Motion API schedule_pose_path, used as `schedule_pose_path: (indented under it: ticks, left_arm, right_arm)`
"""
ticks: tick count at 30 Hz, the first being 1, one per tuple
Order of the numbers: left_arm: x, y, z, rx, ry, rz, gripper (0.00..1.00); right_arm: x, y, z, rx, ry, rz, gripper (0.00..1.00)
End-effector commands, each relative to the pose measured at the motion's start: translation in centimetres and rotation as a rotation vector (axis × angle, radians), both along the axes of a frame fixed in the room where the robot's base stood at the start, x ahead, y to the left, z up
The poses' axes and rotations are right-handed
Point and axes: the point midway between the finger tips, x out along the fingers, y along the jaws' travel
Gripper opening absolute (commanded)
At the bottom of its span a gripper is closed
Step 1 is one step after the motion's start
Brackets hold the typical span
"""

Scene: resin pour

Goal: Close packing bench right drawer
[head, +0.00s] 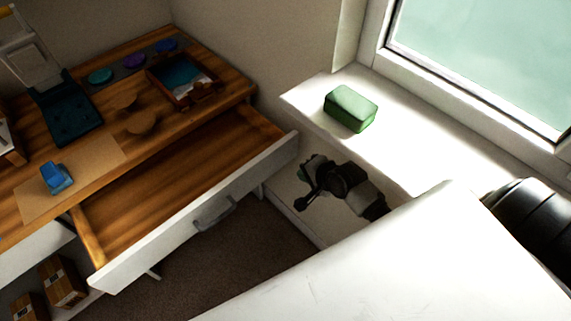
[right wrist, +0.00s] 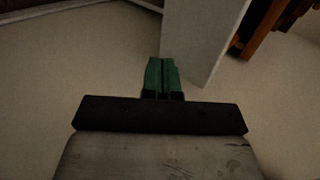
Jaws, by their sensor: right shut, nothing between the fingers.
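The packing bench (head: 150,115) has a brown wood top and stands at the left in the head view. Its right drawer (head: 180,180) is pulled well out and looks empty. The drawer's white front (head: 245,187) has a grey handle (head: 214,213). My right gripper (head: 308,180) is to the right of the drawer front, apart from it, below the window sill. In the right wrist view its green fingers (right wrist: 162,76) are together with nothing between them. A pale panel (right wrist: 205,40), which looks like the drawer front, stands just beyond them. My left gripper is out of view.
A green block (head: 351,108) lies on the white window sill (head: 400,150). A blue object (head: 56,178), a framed tray (head: 184,80) and coloured discs are on the bench. Cardboard boxes (head: 62,282) stand below. Carpet (head: 235,250) is open in front of the drawer.

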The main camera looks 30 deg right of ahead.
Motion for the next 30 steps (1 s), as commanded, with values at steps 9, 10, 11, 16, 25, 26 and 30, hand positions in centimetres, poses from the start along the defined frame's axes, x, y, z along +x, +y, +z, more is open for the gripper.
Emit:
schedule_pose_path:
  ticks: [9, 10, 11, 16, 25, 26, 30]
  left_arm:
    - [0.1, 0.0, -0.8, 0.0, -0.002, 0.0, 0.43]
    - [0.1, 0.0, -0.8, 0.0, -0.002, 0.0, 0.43]
    - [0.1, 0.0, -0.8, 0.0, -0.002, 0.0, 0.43]
    - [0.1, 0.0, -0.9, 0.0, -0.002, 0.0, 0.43]
    - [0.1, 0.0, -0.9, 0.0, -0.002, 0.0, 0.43]
    - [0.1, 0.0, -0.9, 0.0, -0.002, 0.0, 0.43]
    - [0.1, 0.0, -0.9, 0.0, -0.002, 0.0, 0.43]
  right_arm:
    - [5.1, 1.3, -3.6, -0.002, -0.004, 0.001, 0.0]
    - [5.5, 1.4, -3.6, -0.003, -0.004, 0.001, 0.0]
    - [5.9, 1.5, -3.6, -0.003, -0.003, 0.001, 0.0]
    - [7.3, 2.0, -3.7, -0.002, -0.002, 0.001, 0.0]
    - [7.7, 2.0, -3.7, -0.002, -0.001, 0.001, 0.0]
    - [7.7, 2.0, -3.7, -0.002, -0.001, 0.001, 0.0]
    - [7.8, 2.1, -3.7, -0.002, -0.001, 0.001, 0.0]
